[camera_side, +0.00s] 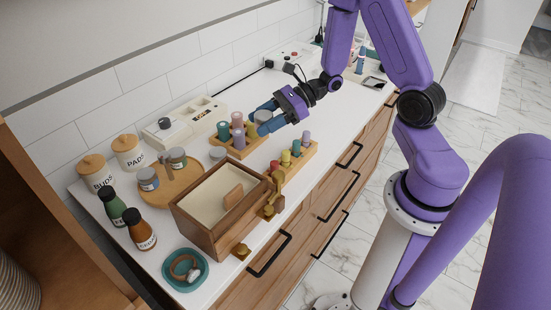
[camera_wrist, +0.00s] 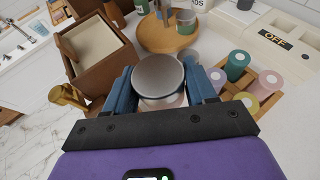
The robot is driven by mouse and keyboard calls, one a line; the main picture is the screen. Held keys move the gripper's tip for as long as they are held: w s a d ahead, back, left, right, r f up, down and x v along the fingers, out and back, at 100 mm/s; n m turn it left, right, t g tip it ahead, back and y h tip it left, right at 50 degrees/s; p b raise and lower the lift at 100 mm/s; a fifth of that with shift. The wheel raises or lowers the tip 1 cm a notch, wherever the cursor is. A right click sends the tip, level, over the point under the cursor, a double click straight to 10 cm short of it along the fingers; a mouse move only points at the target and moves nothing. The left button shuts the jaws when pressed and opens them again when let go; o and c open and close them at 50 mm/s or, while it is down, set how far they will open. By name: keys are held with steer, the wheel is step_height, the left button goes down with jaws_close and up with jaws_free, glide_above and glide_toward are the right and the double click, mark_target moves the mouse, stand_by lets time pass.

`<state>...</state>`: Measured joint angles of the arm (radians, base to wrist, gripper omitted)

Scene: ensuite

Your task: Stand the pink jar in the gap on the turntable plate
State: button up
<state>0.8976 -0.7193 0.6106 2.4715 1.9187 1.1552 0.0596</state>
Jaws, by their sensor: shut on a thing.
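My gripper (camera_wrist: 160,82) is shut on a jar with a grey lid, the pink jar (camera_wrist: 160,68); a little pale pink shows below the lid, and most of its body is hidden. In the side view my gripper (camera_side: 266,116) holds it above the counter, near the wooden peg rack. The turntable plate (camera_side: 170,193) is a round wooden disc on the counter, left of and apart from my gripper. Grey-lidded jars (camera_side: 148,179) (camera_side: 177,158) stand on it around a central post. Bare wood (camera_wrist: 160,42) shows on its near side in the wrist view.
An open wooden box (camera_side: 222,205) stands in front of the turntable. The peg rack (camera_side: 238,148) and a second rack (camera_side: 290,163) lie to the right. A small jar (camera_side: 217,154) stands beside the plate. Canisters (camera_side: 128,152) and bottles (camera_side: 139,230) stand left.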

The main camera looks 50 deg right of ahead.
steer(key=w+d+m+t+h, duration=0.3)
steer(key=d+m+t+h, duration=0.15)
steer(key=d, duration=0.85)
steer(key=s+d+m+t+h, duration=0.1)
steer(key=s+d+m+h, duration=0.25)
steer(key=d, duration=0.45)
steer(key=s+d+m+t+h, duration=0.1)
steer(key=s+d+m+h, duration=0.2)
steer(key=d, duration=0.4)
steer(key=shift+m, duration=0.3)
steer(key=w+d+f, duration=0.2)
steer(key=w+f, duration=0.1)
steer(key=w, duration=0.1)
steer(key=w+d+f, duration=0.3)
steer(key=w, duration=0.1)
steer(key=w+d+f, duration=0.2)
steer(key=w+d, duration=0.1)
steer(key=w, duration=0.1)
steer(key=shift+w+f, duration=0.3)
steer(key=shift+f, duration=0.1)
steer(key=shift+w+f, duration=0.15)
steer(key=shift+f, duration=1.5)
steer(key=shift+f, duration=0.2)
steer(key=o, duration=1.1)
steer(key=shift+c, duration=0.2)
